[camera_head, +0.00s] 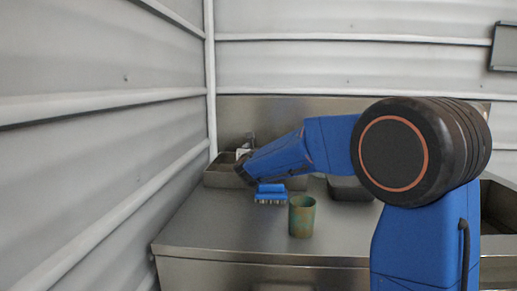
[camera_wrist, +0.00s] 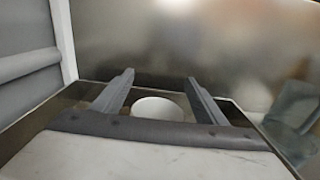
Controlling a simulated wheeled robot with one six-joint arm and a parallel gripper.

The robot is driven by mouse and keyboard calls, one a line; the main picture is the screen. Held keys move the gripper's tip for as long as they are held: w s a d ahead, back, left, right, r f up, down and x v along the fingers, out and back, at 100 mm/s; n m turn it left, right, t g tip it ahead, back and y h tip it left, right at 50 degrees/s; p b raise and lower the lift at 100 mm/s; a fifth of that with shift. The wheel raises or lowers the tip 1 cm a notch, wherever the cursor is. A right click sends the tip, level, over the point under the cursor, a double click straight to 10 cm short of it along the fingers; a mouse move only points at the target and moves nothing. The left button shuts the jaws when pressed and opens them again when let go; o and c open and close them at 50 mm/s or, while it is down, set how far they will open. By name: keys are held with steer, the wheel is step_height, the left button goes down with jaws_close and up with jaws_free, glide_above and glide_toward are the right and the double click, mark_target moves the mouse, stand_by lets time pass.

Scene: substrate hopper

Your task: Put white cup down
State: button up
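The white cup (camera_wrist: 158,108) shows as a pale round shape between the two fingers of my gripper (camera_wrist: 160,78) in the wrist view. The fingers stand apart, with a narrow gap visible on each side of the cup. The cup appears to be inside a dark metal tray. In the head view, my arm reaches to the metal tray (camera_head: 221,176) at the back left corner of the counter. A small white patch (camera_head: 243,153) shows there beside my wrist and may be the cup. My fingertips are hidden in that view.
A dark container (camera_head: 348,189) sits behind my arm. A sink basin (camera_head: 499,207) is at the right. Ribbed walls close off the left and back. The front left counter is clear.

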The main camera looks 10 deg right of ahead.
steer(key=r+v, duration=0.1)
steer(key=v, duration=1.1)
steer(key=shift+r, duration=0.2)
steer(key=shift+s+a, duration=0.1)
